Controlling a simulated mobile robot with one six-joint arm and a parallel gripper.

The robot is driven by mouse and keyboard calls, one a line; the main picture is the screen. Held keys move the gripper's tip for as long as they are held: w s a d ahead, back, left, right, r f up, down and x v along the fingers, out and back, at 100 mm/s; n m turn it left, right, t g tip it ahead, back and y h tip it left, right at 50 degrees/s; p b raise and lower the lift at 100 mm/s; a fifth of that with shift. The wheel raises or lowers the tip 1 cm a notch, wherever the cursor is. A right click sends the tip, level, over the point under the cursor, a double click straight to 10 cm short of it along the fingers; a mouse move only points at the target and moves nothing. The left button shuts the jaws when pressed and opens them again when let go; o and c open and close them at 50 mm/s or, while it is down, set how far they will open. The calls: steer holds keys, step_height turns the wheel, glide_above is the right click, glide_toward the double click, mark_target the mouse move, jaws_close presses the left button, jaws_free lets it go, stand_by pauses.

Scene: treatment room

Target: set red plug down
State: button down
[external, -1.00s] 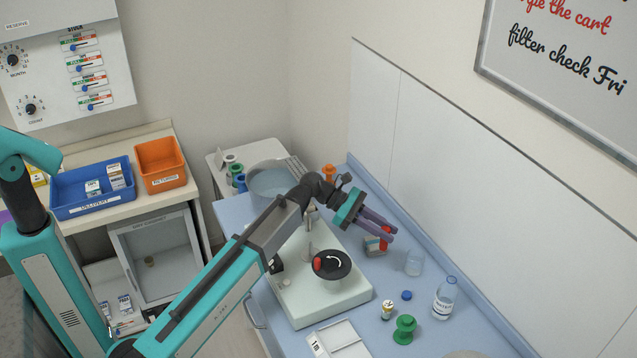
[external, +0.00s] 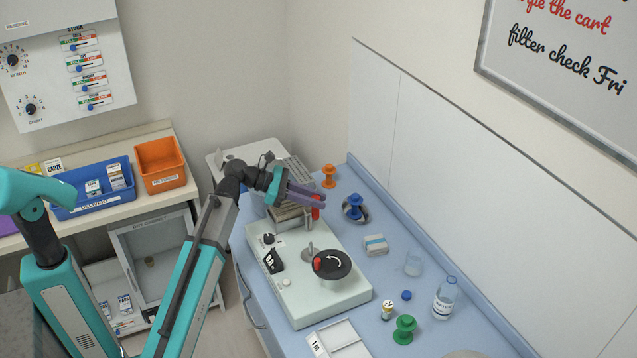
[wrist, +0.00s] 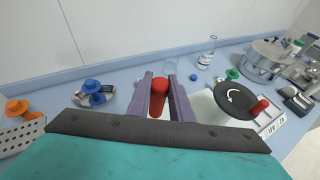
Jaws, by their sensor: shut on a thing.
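My gripper (external: 322,200) is shut on the red plug (external: 316,212) and holds it up in the air, in the picture over the rear end of the white machine. In the wrist view the red plug (wrist: 159,98) sits between the two purple fingers. I cannot tell exactly how high above the counter (external: 385,275) it is.
A blue plug (external: 354,206) sits in a metal dish, with an orange plug (external: 328,174) behind it. The white machine (external: 300,305) has a black dial (external: 333,265). A small box (external: 375,245), a glass (external: 413,263), a bottle (external: 446,298) and a green plug (external: 404,328) stand rightward.

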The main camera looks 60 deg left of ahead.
steer(key=s+a+f+n+t+y+b, duration=0.1)
steer(key=s+a+n+y+b, duration=0.25)
steer(key=s, duration=0.65)
steer(key=s+a+n+y+b, duration=0.1)
steer(key=s+a+y+b, duration=0.1)
steer(key=s+a+b, duration=0.45)
steer(key=s+a+f+n+t+y+b, duration=0.1)
steer(key=s+a+n+y+b, duration=0.3)
steer(key=s, duration=0.8)
step_height(320, 180, down, 10)
steer(key=d+m+h, duration=0.1)
steer(key=shift+r+h+b, duration=0.25)
steer(key=shift+h+b, duration=0.1)
steer(key=w+a+p, duration=0.1)
steer(key=a+p, duration=0.1)
steer(key=w+a+p, duration=0.2)
steer(key=p, duration=0.1)
steer(key=shift+w+a+f, duration=0.1)
steer(key=shift+w+a, duration=0.05)
steer(key=shift+a, duration=0.1)
steer(key=shift+p, duration=0.3)
steer(key=a+p, duration=0.1)
steer(key=p, duration=0.6)
steer(key=shift+w+a, duration=0.15)
steer(key=shift+w, duration=0.25)
